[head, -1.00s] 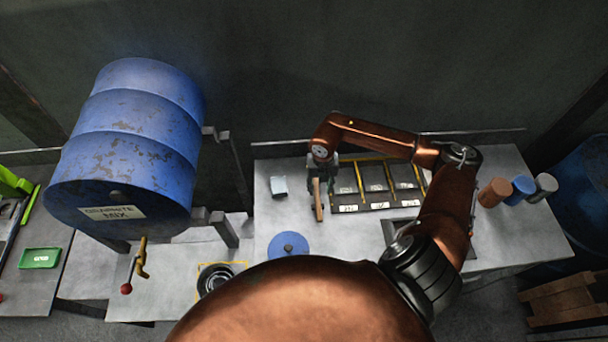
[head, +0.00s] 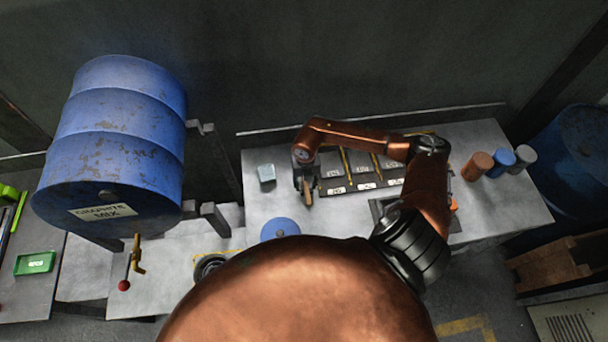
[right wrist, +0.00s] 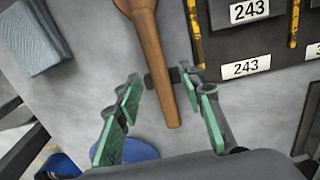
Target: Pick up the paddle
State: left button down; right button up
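The paddle has a brown wooden handle (right wrist: 158,65) that runs down the right wrist view, widening at the top edge where the rest is cut off. In the head view the paddle (head: 308,199) is a short brown piece, partly hidden by my right gripper. My right gripper (head: 303,187) is over it at the left end of the dark rack. In the right wrist view its green-padded fingers (right wrist: 165,100) are apart, one on each side of the handle, with a gap visible on the left. My left gripper is not in view.
A dark rack (head: 365,180) with labelled slots is just right of the paddle. A grey-blue block (head: 266,173) lies to its left and a blue disc (head: 280,228) in front.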

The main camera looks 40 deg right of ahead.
grip_shut()
jog(key=shift+r, duration=0.15)
dwell(0.4)
